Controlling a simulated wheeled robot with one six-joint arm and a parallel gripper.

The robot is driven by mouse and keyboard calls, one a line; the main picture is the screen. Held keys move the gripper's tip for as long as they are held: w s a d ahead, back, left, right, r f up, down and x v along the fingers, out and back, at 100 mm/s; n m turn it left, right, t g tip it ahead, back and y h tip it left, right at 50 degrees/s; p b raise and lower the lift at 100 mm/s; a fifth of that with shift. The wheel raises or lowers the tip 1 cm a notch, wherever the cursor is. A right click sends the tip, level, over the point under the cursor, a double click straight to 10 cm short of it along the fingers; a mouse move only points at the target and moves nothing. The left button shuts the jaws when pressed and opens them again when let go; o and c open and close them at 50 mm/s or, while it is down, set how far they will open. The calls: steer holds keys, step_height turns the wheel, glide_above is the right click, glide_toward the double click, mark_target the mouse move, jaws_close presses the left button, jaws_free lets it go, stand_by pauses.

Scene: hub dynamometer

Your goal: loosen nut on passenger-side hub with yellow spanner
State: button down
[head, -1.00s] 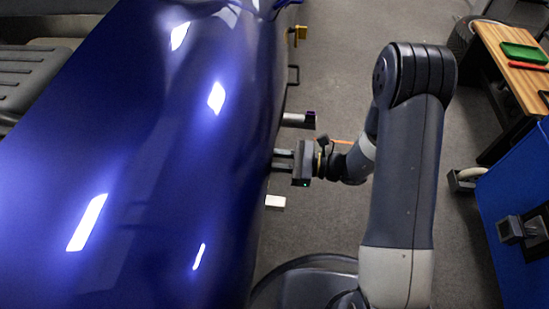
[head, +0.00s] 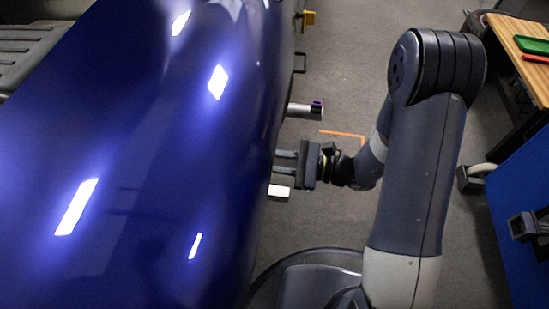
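My gripper (head: 283,162) is at the edge of the blue car body (head: 150,150) and points left toward it. Its two fingers show with a gap between them. The fingertips meet the edge of the bodywork in the picture, and whatever is at or between them is hidden. I see no hub, nut or spanner that I can make out; the bodywork covers the area beneath it.
A grey cylinder with a dark end (head: 305,110) juts out beside the car above my gripper. A wooden bench (head: 525,60) and blue cabinet (head: 515,190) stand right.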

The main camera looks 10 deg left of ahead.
steer(key=s+b, duration=0.1)
steer(key=s+f+n+b, duration=0.1)
steer(key=s+n+b, duration=0.1)
steer(key=shift+d+f, duration=0.1)
steer(key=shift+f, duration=0.15)
steer(key=shift+s+d+f+n+b, duration=0.1)
steer(key=shift+s+f+n+b, duration=0.45)
steer(key=shift+s+n+b, duration=0.15)
steer(key=shift+s+f+n+b, duration=0.55)
steer(key=shift+s+n, duration=0.1)
steer(key=shift+n, duration=0.15)
